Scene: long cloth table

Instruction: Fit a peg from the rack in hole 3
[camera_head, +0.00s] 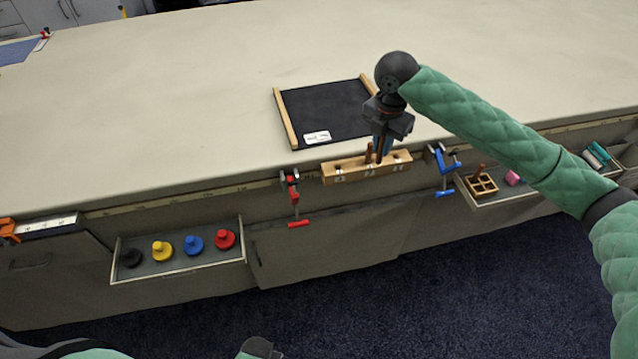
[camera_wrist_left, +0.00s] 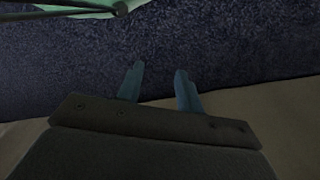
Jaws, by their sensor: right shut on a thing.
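A wooden block (camera_head: 338,170) is fixed along the table's front edge, with small marks on its front that look like 3, 2, 1 from left to right. My right gripper (camera_head: 381,147) points down over the block's middle, shut on a reddish-brown peg (camera_head: 379,154). The peg's lower end is close to the block top; I cannot tell whether it is in a hole. Another brown peg (camera_head: 368,154) stands just left of it. A small divided wooden rack (camera_head: 483,188) with one peg sits in the right drawer. My left gripper (camera_wrist_left: 158,84) is open and empty, over the dark floor.
A black tray (camera_head: 322,108) with wooden side rails lies behind the block. A red clamp (camera_head: 293,198) and a blue clamp (camera_head: 443,170) flank the block. An open drawer (camera_head: 180,270) at left holds several coloured knobbed pieces.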

